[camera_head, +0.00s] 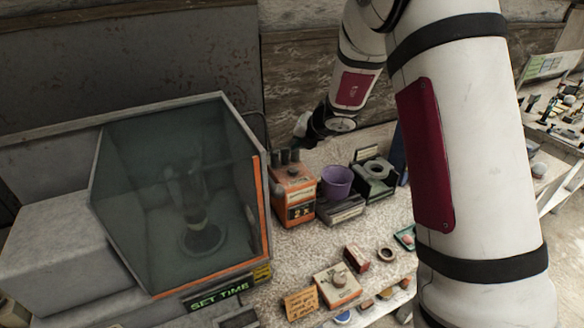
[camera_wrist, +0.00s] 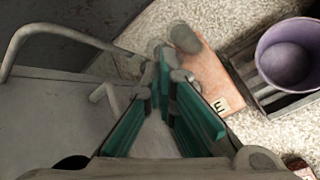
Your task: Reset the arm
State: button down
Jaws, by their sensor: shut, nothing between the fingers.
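My white arm with red panels crosses the right side of the head view, its end over the back of the speckled table. My gripper (camera_wrist: 162,65) shows in the wrist view with two green-padded fingers brought together at the tips, nothing between them. In the head view it is small and partly hidden at the arm's end, behind and above the orange box (camera_head: 294,197). In the wrist view the fingertips overlap the near edge of the orange box (camera_wrist: 212,78), which lies beyond them; I cannot tell the gap.
A glass-fronted chamber (camera_head: 262,215) with a "SET TIME" display fills the left; a dark object stands inside. A purple cup (camera_head: 337,182) and a dark ringed device (camera_head: 375,178) stand right of the orange box. Several small items lie along the table's front. A wall is behind.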

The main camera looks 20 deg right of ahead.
jog(key=s+a+r+n+g+y, duration=0.15)
jog(key=s+a+r+n, duration=0.25)
jog(key=s+r+n, duration=0.6)
jog(key=s+a+r+n+g+y, duration=0.1)
jog(key=s+a+r+n+y, duration=0.1)
jog(key=s+a+r+n, duration=0.75)
jog(key=s+d+f+n+h, duration=0.1)
jog(key=s+d+n+h, duration=0.2)
jog(key=s+d+n, duration=0.3)
jog(key=s+d+f+n+h+b, duration=0.1)
jog(key=s+d+n, duration=0.5)
jog(key=s+n, duration=0.8)
jog(key=shift+d+f+n+g+h, duration=0.3)
jog(key=shift+f+n+h, duration=0.25)
jog(key=shift+n+h, duration=0.5)
